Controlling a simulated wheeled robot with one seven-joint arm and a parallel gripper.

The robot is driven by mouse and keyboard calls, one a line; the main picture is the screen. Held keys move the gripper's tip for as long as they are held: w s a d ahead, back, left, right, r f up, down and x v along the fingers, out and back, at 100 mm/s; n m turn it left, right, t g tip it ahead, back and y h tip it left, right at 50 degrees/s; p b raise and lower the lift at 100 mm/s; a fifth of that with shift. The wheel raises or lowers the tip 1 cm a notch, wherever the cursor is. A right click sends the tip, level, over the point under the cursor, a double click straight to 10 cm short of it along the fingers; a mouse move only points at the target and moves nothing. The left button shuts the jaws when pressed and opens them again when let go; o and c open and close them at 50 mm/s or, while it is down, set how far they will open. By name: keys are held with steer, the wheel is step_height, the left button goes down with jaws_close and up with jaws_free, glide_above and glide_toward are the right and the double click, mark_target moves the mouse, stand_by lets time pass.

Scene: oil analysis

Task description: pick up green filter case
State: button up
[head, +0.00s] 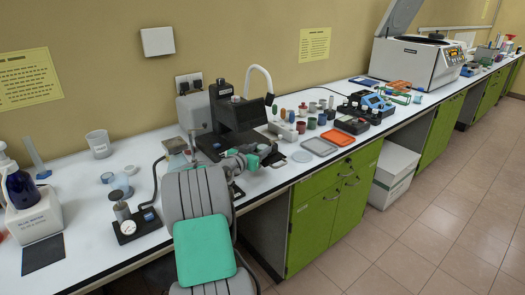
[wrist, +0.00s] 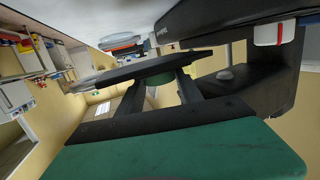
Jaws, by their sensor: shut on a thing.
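The green filter case (wrist: 158,82) shows in the wrist view as a small green piece between the two dark fingers of my gripper (wrist: 160,90). My gripper is shut on it. Most of the case is hidden behind the fingers and a dark flat plate seen edge-on. In the head view my gripper (head: 248,162) is at the front of the bench, by the black instrument. A small teal-green patch shows there, but I cannot tell the case clearly from the gripper parts.
The black instrument (head: 238,118) stands close behind my gripper. A pressure gauge stand (head: 128,225) is at the left. The floor (head: 430,225) in front is clear at the right.

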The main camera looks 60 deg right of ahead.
steer(key=c, duration=0.4)
